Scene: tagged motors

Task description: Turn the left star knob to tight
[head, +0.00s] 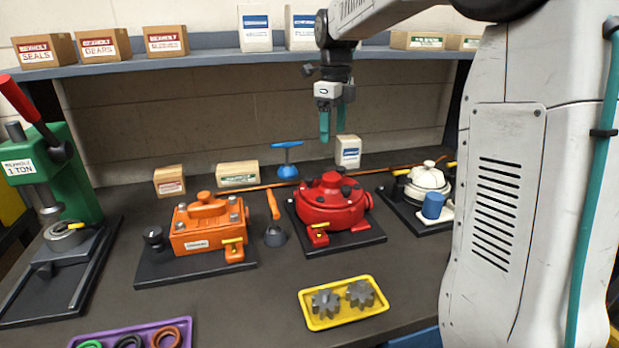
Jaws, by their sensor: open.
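A dark round knob (153,238) stands at the left end of the black base plate of the orange motor (195,241). It may be the left star knob; its lobes and any tight mark are too small to read. The red motor (318,202) to the right has small dark parts on top, which I cannot make out clearly. The white motor (427,178) stands farther right, partly hidden by my arm. My gripper (333,122), with teal fingers, hangs above the back of the bench over the red motor. It is open and empty, apart from every motor and knob.
A green press (75,170) with a red lever stands at the left. A yellow tray (344,318) with gears and a purple tray (100,342) with rings lie in front. An orange-handled tool (274,232) lies between the orange and red motors. A shelf (200,65) with boxes runs behind.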

